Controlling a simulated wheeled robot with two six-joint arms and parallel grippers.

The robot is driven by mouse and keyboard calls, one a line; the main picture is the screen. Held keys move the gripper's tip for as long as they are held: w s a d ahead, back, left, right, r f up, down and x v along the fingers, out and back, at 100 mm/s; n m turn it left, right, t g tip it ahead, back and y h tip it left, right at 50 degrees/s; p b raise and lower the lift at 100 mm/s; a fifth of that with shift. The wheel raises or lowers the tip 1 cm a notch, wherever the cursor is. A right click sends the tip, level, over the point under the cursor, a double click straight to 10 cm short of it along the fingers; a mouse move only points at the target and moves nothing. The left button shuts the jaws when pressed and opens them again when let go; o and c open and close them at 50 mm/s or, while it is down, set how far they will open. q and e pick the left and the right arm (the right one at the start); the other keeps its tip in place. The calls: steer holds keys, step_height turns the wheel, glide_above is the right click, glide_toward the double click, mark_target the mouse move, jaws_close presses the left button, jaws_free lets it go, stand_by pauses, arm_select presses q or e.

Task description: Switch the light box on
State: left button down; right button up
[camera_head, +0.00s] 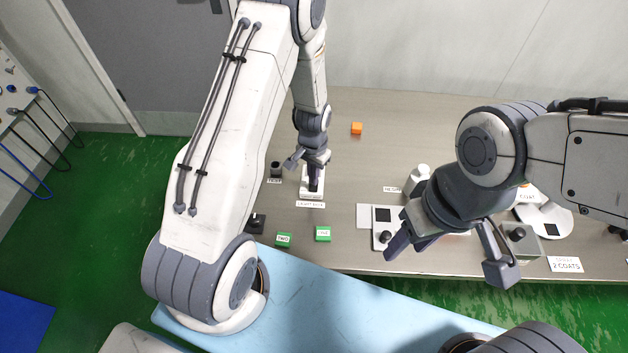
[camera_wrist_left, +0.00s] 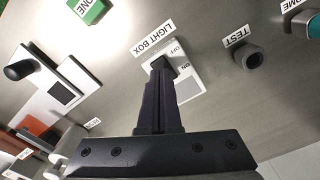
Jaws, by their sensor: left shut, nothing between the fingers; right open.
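The light box switch is a small white plate with OFF and ON marks (camera_wrist_left: 188,88), behind a LIGHT BOX label (camera_head: 310,204). In the left wrist view a dark part lies at the OFF end, right at my fingertips. My left gripper (camera_head: 314,184) is shut and empty, pointing down over the plate; its fingers (camera_wrist_left: 160,78) cover part of the switch. I cannot tell whether they touch it, nor which way the switch is set. My right gripper (camera_head: 446,262) is open and empty, above the table's front edge at right.
A dark TEST knob (camera_head: 276,169) stands left of the switch. Green blocks (camera_head: 323,233) (camera_head: 283,239) lie in front. An orange block (camera_head: 356,128) is behind. A white device with a black knob (camera_head: 385,237) is near my right gripper.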

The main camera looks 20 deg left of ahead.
mark_target(314, 188)
arm_select(q)
step_height(314, 188, up, 4)
steer(key=p, duration=0.3)
steer(key=shift+r, duration=0.15)
stand_by(0.4)
steer(key=s+d+r+m+b, duration=0.2)
steer(key=s+d+r+b, duration=0.3)
steer(key=d+r, duration=0.6)
steer(key=s+d+r+m+b, duration=0.1)
steer(key=s+r, duration=0.2)
steer(key=s, duration=0.6)
steer(key=s+d+r+m+h+b, duration=0.1)
steer(key=s+r, duration=0.3)
steer(key=s, duration=0.5)
steer(key=shift+s+d+r, duration=0.15)
steer(key=shift+s+d, duration=0.25)
steer(key=shift+d, duration=0.2)
steer(key=shift+w, duration=0.15)
